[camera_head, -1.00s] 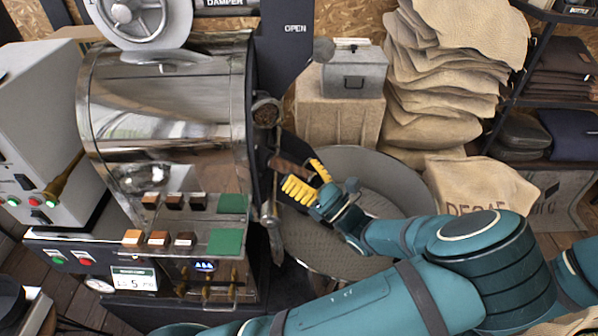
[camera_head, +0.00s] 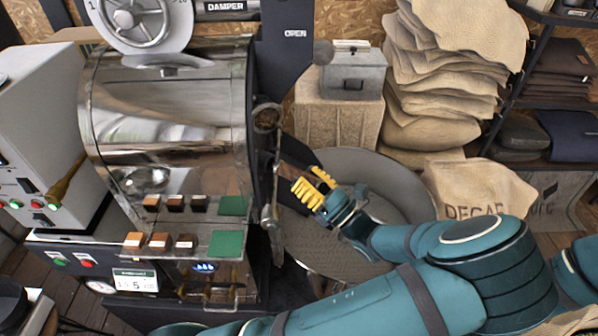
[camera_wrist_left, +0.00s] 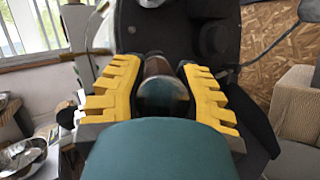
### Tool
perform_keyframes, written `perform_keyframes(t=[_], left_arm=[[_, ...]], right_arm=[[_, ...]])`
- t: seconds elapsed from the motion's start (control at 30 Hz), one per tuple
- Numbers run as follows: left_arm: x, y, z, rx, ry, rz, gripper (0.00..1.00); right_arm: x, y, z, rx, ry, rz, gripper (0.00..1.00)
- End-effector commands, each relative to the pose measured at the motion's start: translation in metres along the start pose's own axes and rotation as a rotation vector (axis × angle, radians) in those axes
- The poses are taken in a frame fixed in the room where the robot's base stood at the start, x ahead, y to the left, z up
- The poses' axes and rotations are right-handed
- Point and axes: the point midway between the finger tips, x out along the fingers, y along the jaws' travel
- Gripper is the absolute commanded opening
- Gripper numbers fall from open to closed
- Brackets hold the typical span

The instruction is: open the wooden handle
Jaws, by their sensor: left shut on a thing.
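The wooden handle (camera_wrist_left: 157,68) is a short, round, brown bar, seen nearly end-on between my left gripper's fingers in the left wrist view. The left gripper also fills the middle of the left wrist view (camera_wrist_left: 160,88). My right gripper is not in view.
A round cooling tray (camera_head: 335,245) lies below and behind my left gripper. A grey metal box (camera_head: 354,75) stands on a pale block behind it. Stacked sacks (camera_head: 445,75) are at the back right. Sample blocks and green pads sit on the roaster's front shelf.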

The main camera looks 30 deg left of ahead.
Motion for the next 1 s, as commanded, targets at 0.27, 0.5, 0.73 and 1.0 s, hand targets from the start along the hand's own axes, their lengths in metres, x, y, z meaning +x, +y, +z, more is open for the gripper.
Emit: perform_keyframes(t=[0.27, 0.5, 0.73, 1.0], left_arm=[[-0.061, 0.0, 0.029, -0.001, 0.001, -0.006, 0.0], [-0.077, 0.0, 0.033, 0.0, 0.0, -0.002, 0.0], [-0.076, 0.0, 0.032, 0.0, -0.001, -0.002, 0.4], [-0.076, 0.0, 0.032, 0.001, 0.001, -0.003, 0.64]], right_arm=[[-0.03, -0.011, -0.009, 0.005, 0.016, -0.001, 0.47], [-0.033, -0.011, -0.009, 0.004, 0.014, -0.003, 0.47], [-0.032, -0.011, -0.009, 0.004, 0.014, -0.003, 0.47], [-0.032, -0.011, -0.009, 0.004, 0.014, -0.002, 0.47]])
